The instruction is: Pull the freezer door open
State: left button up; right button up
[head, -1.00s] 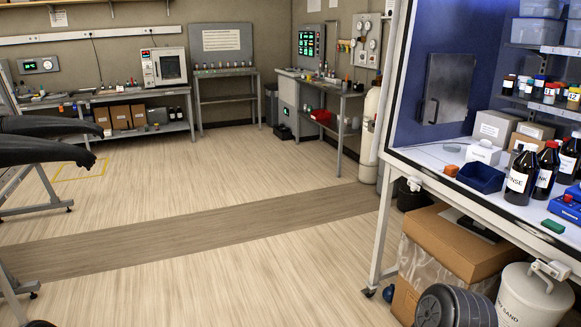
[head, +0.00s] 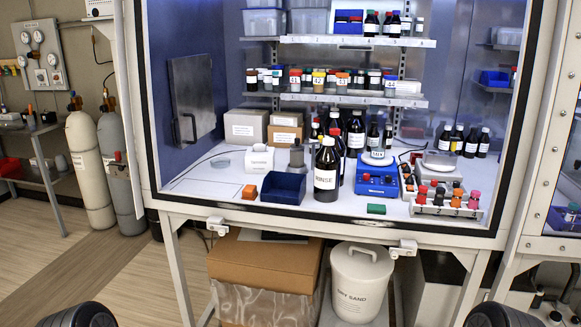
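A grey metal door panel (head: 194,92) is set in the blue left inner wall of the glove box. I take it to be the freezer door. It looks shut and lies about flat against the wall. A dark upright bar handle (head: 186,128) is on its lower left part. Neither of my grippers is in view. Only dark ribbed rounded parts, apparently of my arms, show at the bottom edge, left and right of the middle, well below the box.
The box's white floor holds a blue bin (head: 283,189), an orange block (head: 249,192), a brown RINSE bottle (head: 326,172) and cartons (head: 246,127). Shelves with bottles are behind. A white frame edge runs along the front. Gas cylinders (head: 90,172) stand left; a white bucket (head: 360,287) is underneath.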

aim_at(190, 79)
jog(key=i+j+z, duration=0.1)
jog(key=j+z, duration=0.25)
jog(key=j, duration=0.25)
jog(key=j+z, duration=0.35)
jog(key=j, duration=0.2)
jog(key=j+z, duration=0.35)
jog(key=j, duration=0.25)
